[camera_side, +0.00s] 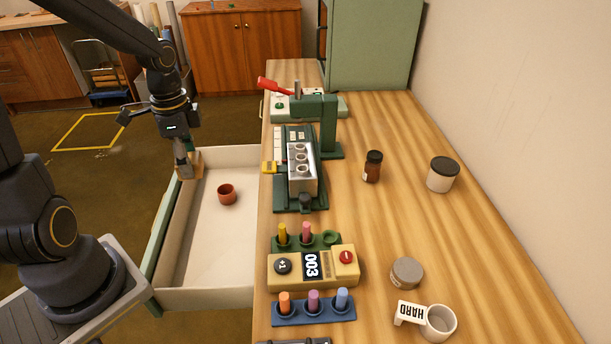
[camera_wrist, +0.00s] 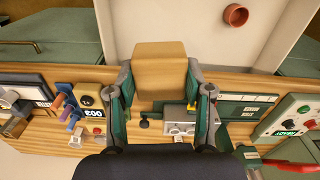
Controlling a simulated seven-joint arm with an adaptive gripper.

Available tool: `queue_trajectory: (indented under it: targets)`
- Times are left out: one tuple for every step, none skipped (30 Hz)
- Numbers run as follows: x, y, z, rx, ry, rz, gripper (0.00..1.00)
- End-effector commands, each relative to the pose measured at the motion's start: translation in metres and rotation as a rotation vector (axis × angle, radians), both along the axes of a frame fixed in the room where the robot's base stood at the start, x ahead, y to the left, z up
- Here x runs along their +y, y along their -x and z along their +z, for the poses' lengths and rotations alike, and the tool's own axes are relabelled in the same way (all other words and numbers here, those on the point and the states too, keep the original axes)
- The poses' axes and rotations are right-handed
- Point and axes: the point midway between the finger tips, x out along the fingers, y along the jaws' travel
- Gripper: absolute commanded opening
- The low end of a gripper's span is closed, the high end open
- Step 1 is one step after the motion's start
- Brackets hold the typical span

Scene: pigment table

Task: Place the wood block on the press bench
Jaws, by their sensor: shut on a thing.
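My gripper (camera_side: 186,163) is shut on a tan wood block (camera_side: 197,165), above the back left corner of the open drawer. In the wrist view, the wood block (camera_wrist: 160,68) sits between the two fingers of my gripper (camera_wrist: 160,80). The long wooden bench (camera_side: 385,225) is to the right of my gripper. On it stands a green press (camera_side: 329,125) with a red lever. A silver block with round holes (camera_side: 302,178) sits on a green base in front of the press. I cannot tell which surface is the press bench.
The open white drawer (camera_side: 215,255) holds a small red-brown cup (camera_side: 227,193). A yellow counter box (camera_side: 343,266), colored sticks in a blue rack (camera_side: 315,312) and several jars, including a brown one (camera_side: 373,167), stand on the bench. The bench's right middle is partly clear.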

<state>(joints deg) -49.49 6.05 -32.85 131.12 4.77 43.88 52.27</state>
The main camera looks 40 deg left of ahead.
Motion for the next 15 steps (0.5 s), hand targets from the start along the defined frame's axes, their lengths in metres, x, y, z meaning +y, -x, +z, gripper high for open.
queue_trajectory:
  targets:
    - [0.001, -0.001, 0.015, -0.007, -0.005, 0.002, 0.16]
    - [0.000, -0.001, 0.022, -0.008, -0.005, -0.001, 0.16]
    - [0.000, -0.002, 0.033, -0.007, -0.005, 0.000, 0.16]
    - [0.001, -0.002, 0.040, -0.007, -0.006, -0.001, 0.16]
    - [0.000, -0.001, 0.048, -0.007, -0.004, 0.000, 0.16]
    - [-0.005, -0.006, 0.049, -0.003, 0.003, -0.011, 0.16]
    - [-0.009, -0.010, 0.049, 0.000, 0.004, -0.016, 0.16]
    - [-0.012, -0.015, 0.049, 0.000, 0.004, -0.018, 0.16]
    - [-0.016, -0.020, 0.050, 0.000, 0.004, -0.021, 0.16]
    - [-0.019, -0.025, 0.051, 0.000, 0.003, -0.024, 0.16]
    - [-0.023, -0.030, 0.051, -0.001, 0.003, -0.026, 0.16]
    - [-0.029, -0.036, 0.052, -0.001, 0.003, -0.030, 0.16]
    - [-0.033, -0.041, 0.053, 0.000, 0.003, -0.033, 0.16]
    - [-0.038, -0.045, 0.053, 0.001, 0.002, -0.035, 0.16]
    - [-0.045, -0.052, 0.054, 0.001, 0.003, -0.040, 0.16]
